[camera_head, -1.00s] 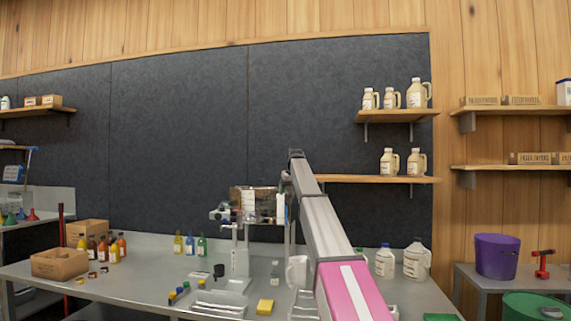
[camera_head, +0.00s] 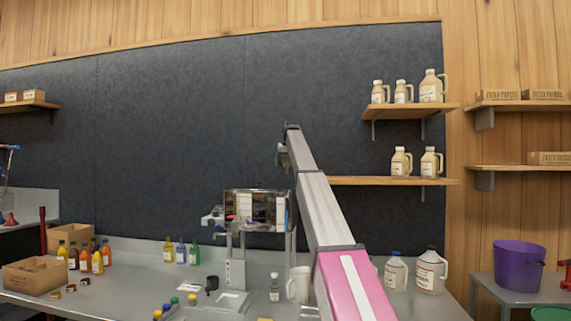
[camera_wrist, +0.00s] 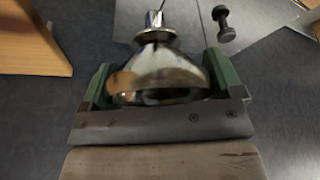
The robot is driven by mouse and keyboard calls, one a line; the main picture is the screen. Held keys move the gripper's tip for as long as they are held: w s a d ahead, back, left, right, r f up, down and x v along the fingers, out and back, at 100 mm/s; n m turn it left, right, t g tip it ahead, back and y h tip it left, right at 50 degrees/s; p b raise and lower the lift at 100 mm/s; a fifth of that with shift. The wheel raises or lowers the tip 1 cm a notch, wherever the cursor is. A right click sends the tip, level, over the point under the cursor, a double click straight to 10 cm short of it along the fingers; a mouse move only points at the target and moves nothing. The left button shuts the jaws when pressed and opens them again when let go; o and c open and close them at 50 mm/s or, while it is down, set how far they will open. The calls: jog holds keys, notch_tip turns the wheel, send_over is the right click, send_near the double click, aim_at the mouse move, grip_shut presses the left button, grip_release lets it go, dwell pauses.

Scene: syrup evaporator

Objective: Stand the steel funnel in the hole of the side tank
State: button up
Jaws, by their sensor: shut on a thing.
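The steel funnel (camera_wrist: 158,72) is shiny and fills the upper middle of the wrist view, its wide rim towards the camera and its narrow spout pointing away. My gripper (camera_wrist: 160,82) has its two green fingers on either side of the funnel and is shut on it. In the head view my arm reaches up and away over the bench, and its far end is small, so the funnel cannot be made out there. I cannot identify the side tank or its hole in either view.
A steel bench (camera_head: 120,295) holds a clear-sided apparatus (camera_head: 257,208), several small bottles, a cardboard box (camera_head: 35,275) and jugs (camera_head: 430,271). Wooden shelves (camera_head: 395,182) with jugs are on the back wall. A purple bucket (camera_head: 518,266) stands at right. A wooden edge (camera_wrist: 35,45) is at left in the wrist view.

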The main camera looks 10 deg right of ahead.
aim_at(286, 169)
notch_tip(286, 169, down, 10)
jog(key=shift+r, duration=0.25)
dwell(1.0)
jog(key=shift+f, duration=0.35)
dwell(1.2)
jog(key=o, duration=0.7)
jog(key=shift+r, duration=0.15)
jog(key=shift+r, duration=3.35)
